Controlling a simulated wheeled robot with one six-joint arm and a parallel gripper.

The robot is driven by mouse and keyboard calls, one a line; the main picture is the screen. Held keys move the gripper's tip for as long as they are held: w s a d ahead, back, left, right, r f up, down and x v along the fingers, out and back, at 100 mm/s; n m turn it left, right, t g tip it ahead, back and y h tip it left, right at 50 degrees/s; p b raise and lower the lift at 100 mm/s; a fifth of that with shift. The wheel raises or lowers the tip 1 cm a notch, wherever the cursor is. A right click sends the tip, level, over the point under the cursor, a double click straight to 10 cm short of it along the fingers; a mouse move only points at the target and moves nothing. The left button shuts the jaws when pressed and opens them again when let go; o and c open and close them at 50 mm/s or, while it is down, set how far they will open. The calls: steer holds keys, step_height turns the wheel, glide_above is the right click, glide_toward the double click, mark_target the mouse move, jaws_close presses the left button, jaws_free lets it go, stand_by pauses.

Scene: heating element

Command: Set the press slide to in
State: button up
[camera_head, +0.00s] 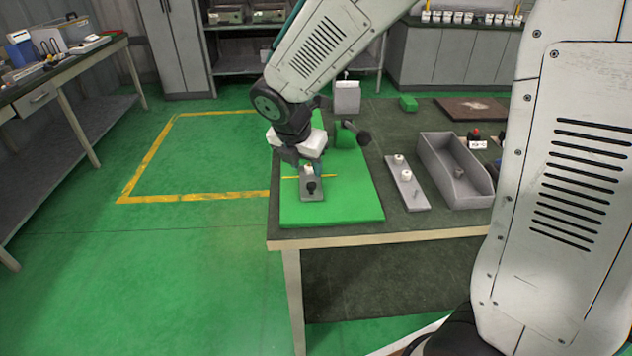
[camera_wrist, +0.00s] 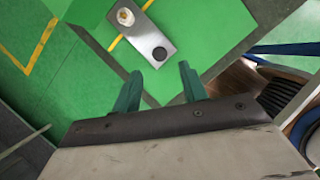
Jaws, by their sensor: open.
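A small grey metal plate (camera_head: 313,196) lies on the bright green mat (camera_head: 345,211), with a black knob (camera_head: 311,187) near its front end. I take this plate for the press slide, but cannot tell its position in or out. In the wrist view the plate (camera_wrist: 145,37) shows the black knob (camera_wrist: 159,54) and a white round piece with a tan centre (camera_wrist: 126,17). My gripper (camera_wrist: 160,86) is open, its teal fingers apart and empty, with the knob just beyond the fingertips. In the head view my wrist partly hides the plate's far end.
A green block (camera_head: 345,137) with a dark round handle (camera_head: 363,138) stands behind. To the right are a grey strip with white pieces (camera_head: 412,196) and a grey open bin (camera_head: 468,190). The mat's front is clear.

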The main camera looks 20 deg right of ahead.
mark_target(311, 185)
steer(key=shift+n+t, duration=0.4)
steer(key=shift+n, duration=0.5)
steer(key=x, duration=0.7)
steer(key=shift+s+f, duration=0.3)
steer(key=shift+f, duration=0.1)
